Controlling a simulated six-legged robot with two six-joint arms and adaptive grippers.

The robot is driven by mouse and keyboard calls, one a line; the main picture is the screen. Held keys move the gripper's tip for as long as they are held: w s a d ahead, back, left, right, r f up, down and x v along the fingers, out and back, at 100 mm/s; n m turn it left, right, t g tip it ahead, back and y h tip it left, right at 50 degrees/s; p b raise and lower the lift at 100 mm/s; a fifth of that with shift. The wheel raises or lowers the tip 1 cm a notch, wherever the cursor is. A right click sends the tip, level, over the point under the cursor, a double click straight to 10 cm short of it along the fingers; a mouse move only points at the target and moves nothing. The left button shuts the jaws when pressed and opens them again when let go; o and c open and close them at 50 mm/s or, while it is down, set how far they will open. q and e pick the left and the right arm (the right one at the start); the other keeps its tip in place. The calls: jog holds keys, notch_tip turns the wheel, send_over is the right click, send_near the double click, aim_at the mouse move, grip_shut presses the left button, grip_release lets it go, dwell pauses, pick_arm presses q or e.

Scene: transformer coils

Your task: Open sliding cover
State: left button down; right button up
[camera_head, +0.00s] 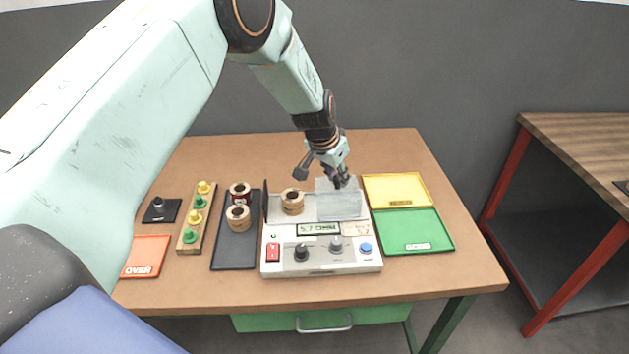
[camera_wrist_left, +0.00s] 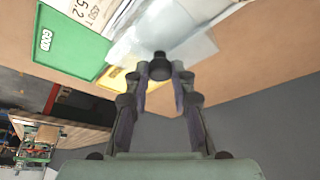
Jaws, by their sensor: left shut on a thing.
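The tester (camera_head: 318,262) is a white box with a small display, knobs and buttons on its front. Its sliding cover (camera_head: 340,207) is a clear, greyish panel over the right part of the top. A tan coil (camera_head: 292,201) sits uncovered at the left part. My left gripper (camera_head: 338,180) is at the back of the cover. In the left wrist view, its fingers (camera_wrist_left: 161,80) are shut on the cover's dark round knob (camera_wrist_left: 160,66). The cover (camera_wrist_left: 165,35) also shows there, beyond the knob. My right gripper is in neither view.
Left of the tester are a dark tray (camera_head: 233,258) with two coils, a wooden strip (camera_head: 187,247) with coloured pegs, and an orange OVER tray (camera_head: 146,257). Yellow (camera_head: 397,190) and green (camera_head: 413,232) trays lie to the right. The table's (camera_head: 450,275) front right is clear.

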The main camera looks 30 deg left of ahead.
pick_arm(q)
jog(key=shift+w+d, duration=0.15)
jog(key=shift+d, duration=0.05)
jog(key=c, duration=1.1)
grip_release()
jog(key=shift+c, duration=0.2)
jog(key=v, duration=1.2)
jog(key=shift+f, duration=0.1)
